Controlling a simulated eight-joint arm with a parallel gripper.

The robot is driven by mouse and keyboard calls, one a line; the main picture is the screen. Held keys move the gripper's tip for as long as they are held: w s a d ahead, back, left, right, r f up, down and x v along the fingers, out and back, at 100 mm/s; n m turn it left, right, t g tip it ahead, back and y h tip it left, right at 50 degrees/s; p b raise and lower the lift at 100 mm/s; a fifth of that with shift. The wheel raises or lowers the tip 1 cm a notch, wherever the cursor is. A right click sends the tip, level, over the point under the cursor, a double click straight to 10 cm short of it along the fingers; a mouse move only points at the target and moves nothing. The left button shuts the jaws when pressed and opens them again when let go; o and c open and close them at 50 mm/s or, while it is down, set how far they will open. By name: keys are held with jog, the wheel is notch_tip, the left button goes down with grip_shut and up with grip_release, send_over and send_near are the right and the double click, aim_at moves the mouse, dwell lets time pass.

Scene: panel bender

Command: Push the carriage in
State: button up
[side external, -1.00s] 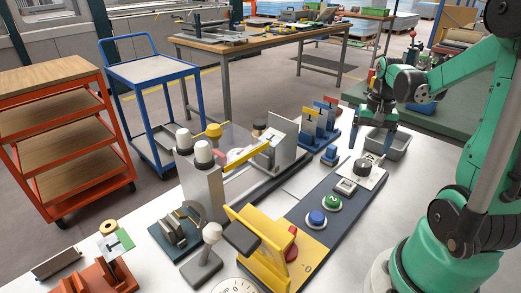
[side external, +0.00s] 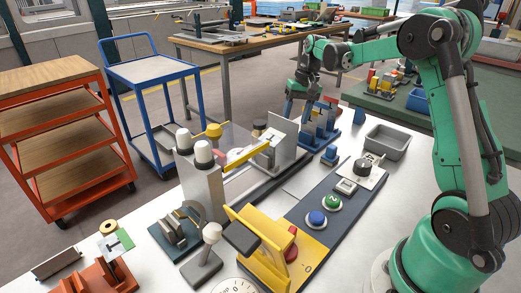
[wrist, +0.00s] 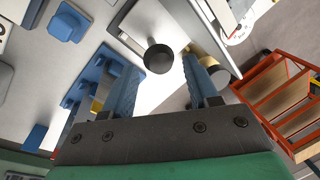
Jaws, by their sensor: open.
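The bender stands mid-bench in the side view, with a grey upright plate (side external: 284,133) at the far end of its metal slide. I take this plate and its slide to be the carriage, but cannot be sure. A yellow bar (side external: 246,156) crosses above the slide. My gripper (side external: 296,115) is above and behind the upright plate, pointing down, beside the blue stands. In the wrist view a dark round knob (wrist: 159,58) on a pale metal part appears between my two blue fingers, which are spread and hold nothing. I cannot tell whether they touch anything.
Blue stands (side external: 322,122) with coloured tops are close to my gripper's right. A grey tray (side external: 387,142) and a control panel (side external: 322,205) with buttons lie farther right. A blue trolley (side external: 151,70) is beyond the bench.

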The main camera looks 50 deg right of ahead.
jog(key=shift+w+a+f, duration=0.1)
jog(key=shift+a+f, duration=0.05)
jog(key=shift+f, duration=0.75)
jog(key=shift+w+a+f, duration=0.1)
jog(key=shift+f, duration=0.8)
jog(key=shift+s, duration=0.1)
grip_shut()
